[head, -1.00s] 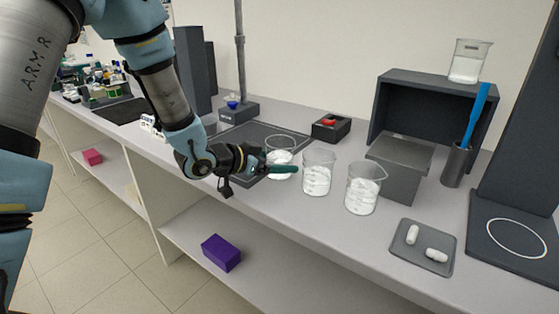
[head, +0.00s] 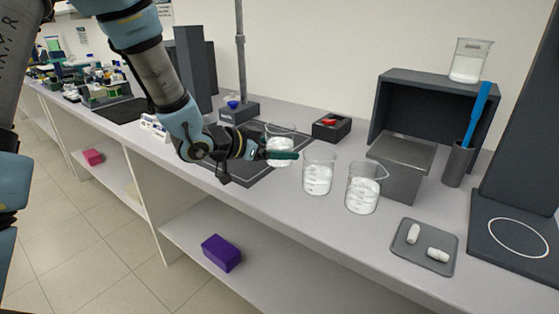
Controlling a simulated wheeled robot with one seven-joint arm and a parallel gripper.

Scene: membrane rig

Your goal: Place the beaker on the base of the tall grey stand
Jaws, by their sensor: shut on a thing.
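My gripper (head: 284,155) is shut on a clear glass beaker (head: 281,133) with white contents, held upright. The beaker appears in front of the right part of a dark flat plate; how high it is above the plate is hard to tell. A tall dark grey column at the right edge has a flat dark base (head: 480,230) with a white ring on it, and the base is bare. Another tall dark grey column (head: 192,75) stands at the left back. A thin grey rod (head: 240,50) rises from a small dark block beside the plate.
Two more beakers with white contents, the left one (head: 318,176) and the right one (head: 361,194), stand right of my gripper. A grey tray (head: 412,262) with two white pieces, a grey block (head: 400,165) and a holder (head: 457,165) with a blue rod stand farther right. Another beaker (head: 467,66) sits on the shelf box.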

